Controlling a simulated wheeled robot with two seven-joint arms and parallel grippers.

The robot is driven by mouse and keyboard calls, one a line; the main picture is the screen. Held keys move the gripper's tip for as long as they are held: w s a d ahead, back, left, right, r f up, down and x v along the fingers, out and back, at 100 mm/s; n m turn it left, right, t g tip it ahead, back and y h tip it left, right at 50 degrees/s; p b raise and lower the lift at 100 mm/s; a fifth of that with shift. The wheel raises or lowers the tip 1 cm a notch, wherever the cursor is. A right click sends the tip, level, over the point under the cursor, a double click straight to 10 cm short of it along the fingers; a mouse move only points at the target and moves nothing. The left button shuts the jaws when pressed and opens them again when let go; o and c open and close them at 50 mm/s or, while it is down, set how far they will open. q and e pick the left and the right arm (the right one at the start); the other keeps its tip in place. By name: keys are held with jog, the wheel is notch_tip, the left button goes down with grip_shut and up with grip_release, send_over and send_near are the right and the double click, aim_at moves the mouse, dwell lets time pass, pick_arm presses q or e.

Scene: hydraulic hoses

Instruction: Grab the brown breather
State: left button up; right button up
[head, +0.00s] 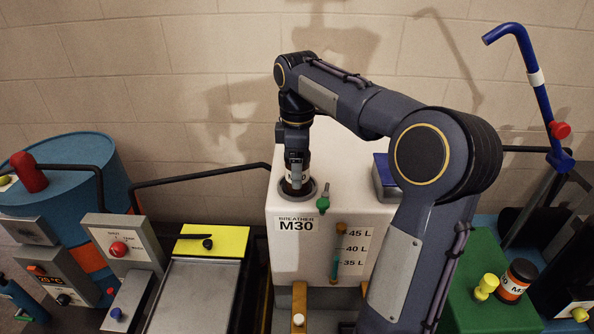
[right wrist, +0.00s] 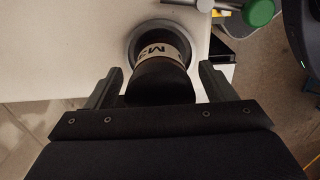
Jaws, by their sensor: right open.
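The brown breather (head: 294,187), dark with a white label band, stands in a round grey port on top of the white tank (head: 290,250), which is marked "BREATHER M30". In the head view my right gripper (head: 296,163) comes down over it from above and hides its upper part. In the right wrist view the breather (right wrist: 163,82) is seen end-on, its label partly readable as "M3". My right gripper's open fingers (right wrist: 160,88) stand on either side of it, with a visible gap at each side. My left gripper is not in view.
A green valve (head: 323,204) sits close to the port. Another labelled canister (head: 515,281), dark-topped and orange, stands on the right beside a yellow knob (head: 486,287). A blue lever (head: 528,80) rises at the back right. A blue drum (head: 75,180) is at the left.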

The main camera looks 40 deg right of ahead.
jog(key=c, duration=1.2)
jog(key=shift+r, duration=0.15)
